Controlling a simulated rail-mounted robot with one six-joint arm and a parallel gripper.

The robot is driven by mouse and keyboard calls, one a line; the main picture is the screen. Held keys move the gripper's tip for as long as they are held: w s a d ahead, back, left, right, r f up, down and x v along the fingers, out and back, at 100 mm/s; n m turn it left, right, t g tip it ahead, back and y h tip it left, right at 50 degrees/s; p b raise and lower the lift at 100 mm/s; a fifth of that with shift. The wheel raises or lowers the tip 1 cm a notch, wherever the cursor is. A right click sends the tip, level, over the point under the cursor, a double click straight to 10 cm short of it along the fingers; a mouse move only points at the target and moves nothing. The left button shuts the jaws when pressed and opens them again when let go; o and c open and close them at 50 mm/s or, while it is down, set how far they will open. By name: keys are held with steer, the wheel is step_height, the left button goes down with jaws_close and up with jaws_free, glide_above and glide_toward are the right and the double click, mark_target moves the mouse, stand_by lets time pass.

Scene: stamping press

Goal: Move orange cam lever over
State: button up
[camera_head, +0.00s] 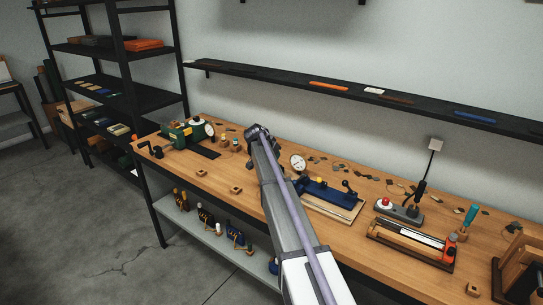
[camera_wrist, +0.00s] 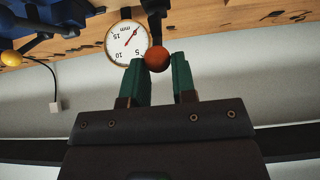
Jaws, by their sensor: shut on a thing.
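In the wrist view the orange cam lever shows as a round orange knob (camera_wrist: 157,58) at the end of a dark arm that runs up to the top edge. My gripper (camera_wrist: 159,66) has two green fingers, one on each side of the knob, and is shut on it at the fingertips. A round white dial gauge marked mm (camera_wrist: 127,42) sits just left of the knob. In the head view my arm reaches over the bench, and my gripper and the lever cannot be made out.
The wooden bench (camera_head: 203,176) bears a green fixture (camera_head: 181,134) at left, a blue fixture (camera_head: 329,192) beside my arm, and a switch box with red button (camera_head: 385,202) and a wooden tray fixture (camera_head: 412,246) at right. A black wall shelf (camera_head: 350,92) runs behind. The bench's left front is mostly clear.

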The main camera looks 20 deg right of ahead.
steer(key=shift+w+d+r+p, duration=0.55)
steer(key=shift+d+r+p, duration=0.1)
steer(key=shift+d, duration=0.25)
steer(key=shift+w+d+r, duration=0.15)
steer(key=shift+w+d, duration=0.15)
steer(key=shift+d, duration=0.3)
steer(key=shift+w+d+r, duration=0.1)
steer(key=shift+w+d, duration=0.2)
steer(key=shift+d, duration=0.25)
steer(key=shift+w+d, duration=0.3)
steer(key=shift+d, duration=0.25)
steer(key=shift+c, duration=0.2)
steer(key=o, duration=0.8)
